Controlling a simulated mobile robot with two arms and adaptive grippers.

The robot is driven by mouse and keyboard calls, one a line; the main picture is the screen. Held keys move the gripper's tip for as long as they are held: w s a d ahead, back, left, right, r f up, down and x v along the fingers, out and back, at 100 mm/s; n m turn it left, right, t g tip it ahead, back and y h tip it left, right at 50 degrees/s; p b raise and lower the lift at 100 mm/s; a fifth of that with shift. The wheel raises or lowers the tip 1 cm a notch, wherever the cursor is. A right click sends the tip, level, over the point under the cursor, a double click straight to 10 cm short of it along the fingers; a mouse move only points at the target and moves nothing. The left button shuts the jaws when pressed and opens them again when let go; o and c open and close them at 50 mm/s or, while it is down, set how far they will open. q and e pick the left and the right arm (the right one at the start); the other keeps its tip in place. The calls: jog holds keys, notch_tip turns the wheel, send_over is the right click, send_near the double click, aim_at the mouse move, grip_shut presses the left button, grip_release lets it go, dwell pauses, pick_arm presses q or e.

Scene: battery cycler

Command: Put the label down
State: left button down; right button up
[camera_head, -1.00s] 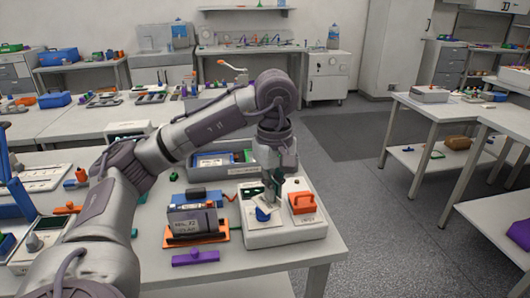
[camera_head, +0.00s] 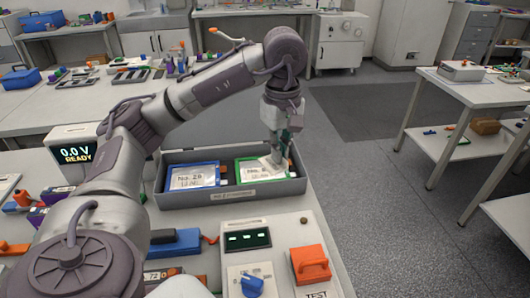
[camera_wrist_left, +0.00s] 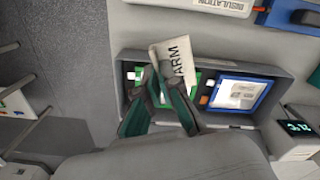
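My right gripper is not in view.
A blue-framed card (camera_head: 193,177) lies in the tray's left part. In front is a white tester with a blue knob (camera_head: 252,286), an orange handle block (camera_head: 312,265) and a dark display (camera_head: 247,239). A box reading "0.0 V READY" (camera_head: 75,153) stands left. Open floor lies right.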

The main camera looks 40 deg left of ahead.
pick_arm(q)
jog(key=w+a+f, duration=0.1)
jog(key=a, duration=0.1)
jog(key=w+a+f, duration=0.1)
jog(key=a, duration=0.1)
jog(key=w+a+f+p, duration=0.1)
jog(key=w+a+f, duration=0.1)
jog(key=shift+a+f, duration=0.1)
jog(key=w+a+f, duration=0.2)
jog(key=a, duration=0.1)
jog(key=shift+f+p, duration=0.35)
notch_tip(320, 180, down, 3)
jog(key=shift+f+p, duration=0.15)
jog(key=shift+p, duration=0.15)
jog(key=shift+f, duration=0.35)
jog(key=c, duration=1.3)
grip_release()
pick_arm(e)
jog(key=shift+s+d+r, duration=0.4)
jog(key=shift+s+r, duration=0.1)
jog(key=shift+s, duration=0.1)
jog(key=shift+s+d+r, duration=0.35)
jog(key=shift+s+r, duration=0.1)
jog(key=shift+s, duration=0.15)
